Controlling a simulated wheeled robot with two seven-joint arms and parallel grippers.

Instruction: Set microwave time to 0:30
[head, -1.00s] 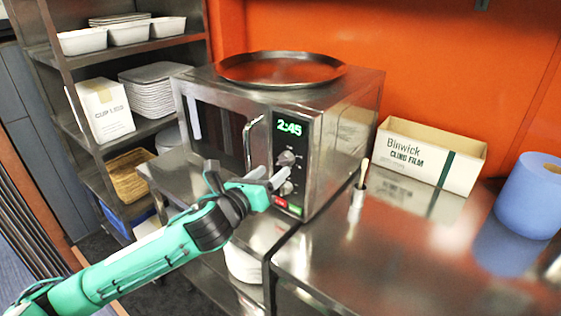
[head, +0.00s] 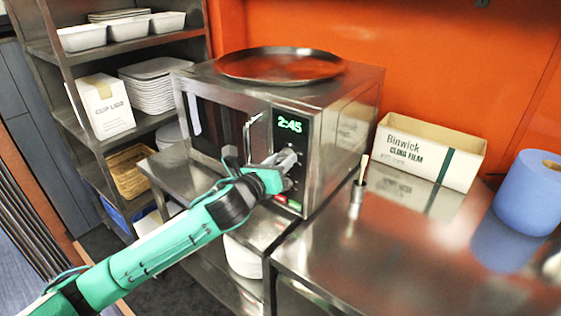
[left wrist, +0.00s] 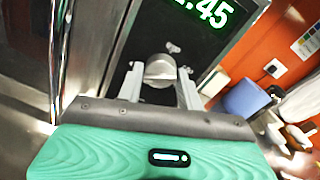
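The steel microwave (head: 340,135) stands on a steel counter with its door shut. Its green display (head: 289,123) reads 2:45, and part of it shows in the left wrist view (left wrist: 208,12). My left gripper (head: 286,158) is at the control panel. In the left wrist view its two fingers (left wrist: 160,84) stand apart on either side of a round metal knob (left wrist: 160,70). I cannot tell whether they touch it. The red and green buttons (head: 288,203) show below the gripper in the head view. The knobs are mostly hidden there by the gripper. My right gripper is not in view.
A round steel tray (head: 280,66) lies on top of the microwave. Shelves with containers (head: 128,30) are at left.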

